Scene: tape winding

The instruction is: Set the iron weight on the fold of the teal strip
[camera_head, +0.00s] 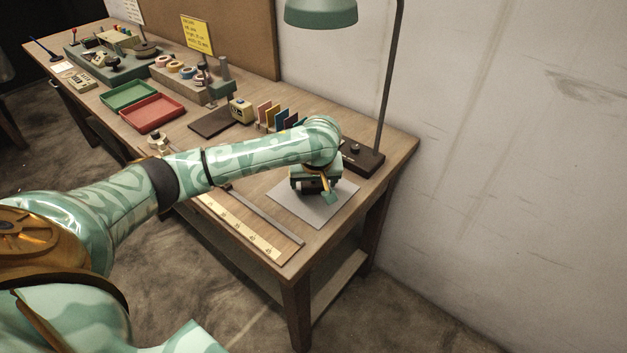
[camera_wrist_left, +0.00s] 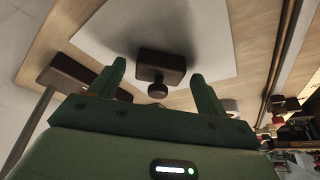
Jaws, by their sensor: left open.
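The iron weight (camera_wrist_left: 162,66), a dark block with a round knob, shows in the left wrist view on the pale grey mat (camera_wrist_left: 212,40). My left gripper (camera_wrist_left: 160,80) is open, its two fingers apart on either side of the knob in the picture, with clear gaps to it. In the head view my left gripper (camera_head: 319,192) is low over the mat (camera_head: 300,212) at the near right of the bench. The gripper and arm largely hide the weight there. I cannot make out the teal strip or its fold. My right gripper is not in view.
The lamp base (camera_head: 362,158) stands close behind the mat. A long ruler (camera_head: 235,226) and a dark bar (camera_head: 268,214) lie to the left. Coloured cards (camera_head: 275,115), a red tray (camera_head: 152,112) and a green tray (camera_head: 128,95) are farther back.

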